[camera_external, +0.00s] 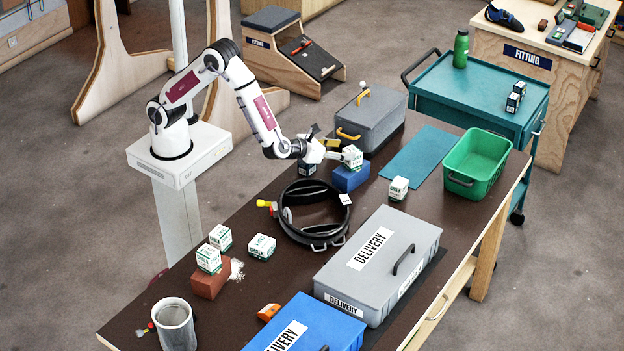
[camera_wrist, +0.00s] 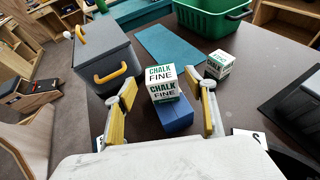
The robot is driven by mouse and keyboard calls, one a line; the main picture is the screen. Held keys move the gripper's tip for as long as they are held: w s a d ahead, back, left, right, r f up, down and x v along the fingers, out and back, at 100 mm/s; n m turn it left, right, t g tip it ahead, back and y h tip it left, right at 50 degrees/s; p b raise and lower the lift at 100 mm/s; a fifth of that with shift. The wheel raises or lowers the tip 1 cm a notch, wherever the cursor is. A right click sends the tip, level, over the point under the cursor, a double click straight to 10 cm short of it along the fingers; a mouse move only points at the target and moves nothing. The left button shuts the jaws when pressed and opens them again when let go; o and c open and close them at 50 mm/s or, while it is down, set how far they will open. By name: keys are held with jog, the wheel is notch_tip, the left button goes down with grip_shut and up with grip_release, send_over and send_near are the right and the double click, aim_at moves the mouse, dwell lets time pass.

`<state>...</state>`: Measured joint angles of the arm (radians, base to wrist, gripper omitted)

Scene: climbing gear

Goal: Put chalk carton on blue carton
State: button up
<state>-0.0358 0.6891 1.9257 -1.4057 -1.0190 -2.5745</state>
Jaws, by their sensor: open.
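A white and green chalk carton (camera_external: 352,158) sits upright on the blue carton (camera_external: 350,180), near the back of the dark table. In the wrist view the chalk carton (camera_wrist: 163,88) shows "CHALK FINE" on its faces, with the blue carton (camera_wrist: 175,116) under it. My gripper (camera_external: 334,150) is right beside the chalk carton, on its left. In the wrist view my gripper (camera_wrist: 168,95) is open, with one yellow-padded finger on each side of the chalk carton and visible gaps between. The contact between the two cartons is partly hard to see.
A grey toolbox (camera_external: 370,120) with yellow handles stands just behind. Another chalk carton (camera_external: 398,189) stands to the right, near a teal mat (camera_external: 418,155) and a green bin (camera_external: 476,160). A coiled black ring (camera_external: 312,215) and grey delivery box (camera_external: 378,262) lie in front.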

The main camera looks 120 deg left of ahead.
jog(key=v, duration=0.6)
jog(key=shift+d+r, duration=0.15)
jog(key=shift+d, duration=0.1)
jog(key=shift+s, duration=0.1)
dwell(0.5)
